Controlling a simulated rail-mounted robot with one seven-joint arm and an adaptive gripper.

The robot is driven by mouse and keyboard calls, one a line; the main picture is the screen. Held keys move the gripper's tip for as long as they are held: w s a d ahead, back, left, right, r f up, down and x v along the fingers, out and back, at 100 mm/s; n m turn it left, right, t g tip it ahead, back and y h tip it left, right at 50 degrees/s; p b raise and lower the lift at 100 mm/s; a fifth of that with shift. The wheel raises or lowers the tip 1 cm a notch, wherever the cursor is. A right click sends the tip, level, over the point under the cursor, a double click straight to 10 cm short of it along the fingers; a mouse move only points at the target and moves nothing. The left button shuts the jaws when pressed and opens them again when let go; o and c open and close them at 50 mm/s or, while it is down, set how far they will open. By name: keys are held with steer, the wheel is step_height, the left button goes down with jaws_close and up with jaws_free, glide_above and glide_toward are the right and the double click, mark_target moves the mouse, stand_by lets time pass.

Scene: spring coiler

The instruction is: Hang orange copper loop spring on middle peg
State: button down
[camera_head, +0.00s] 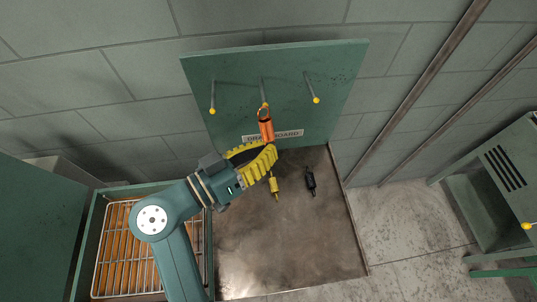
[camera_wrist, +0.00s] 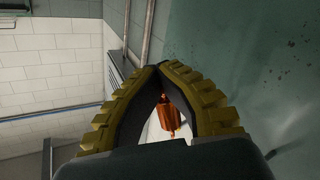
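The orange copper loop spring (camera_head: 266,128) is upright in front of the green board. Its top loop shows at the yellow tip of the middle peg (camera_head: 263,88); I cannot tell whether the loop is around the peg or only in front of it. My gripper (camera_head: 273,151) reaches in from the left, and its yellow ribbed fingers come together at the spring's lower end. In the wrist view the spring (camera_wrist: 166,118) shows in the narrow gap between the fingers (camera_wrist: 159,68), whose tips meet. The exact contact is hidden.
The green board (camera_head: 225,75) also bears a left peg (camera_head: 212,97) and a right peg (camera_head: 312,88), both empty. A yellow spring (camera_head: 274,187) and a black spring (camera_head: 310,181) lie below on the metal table (camera_head: 285,245). A wire-rack tray (camera_head: 125,250) stands left.

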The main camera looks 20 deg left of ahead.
steer(key=w+a, duration=0.1)
steer(key=w+a+b, duration=0.1)
steer(key=w, duration=0.1)
steer(key=w+a+f+b, duration=0.1)
steer(key=shift+w, duration=0.3)
stand_by(0.3)
stand_by(0.6)
steer(key=c, duration=1.2)
jaws_free()
steer(key=shift+r, duration=0.1)
steer(key=shift+o, duration=0.2)
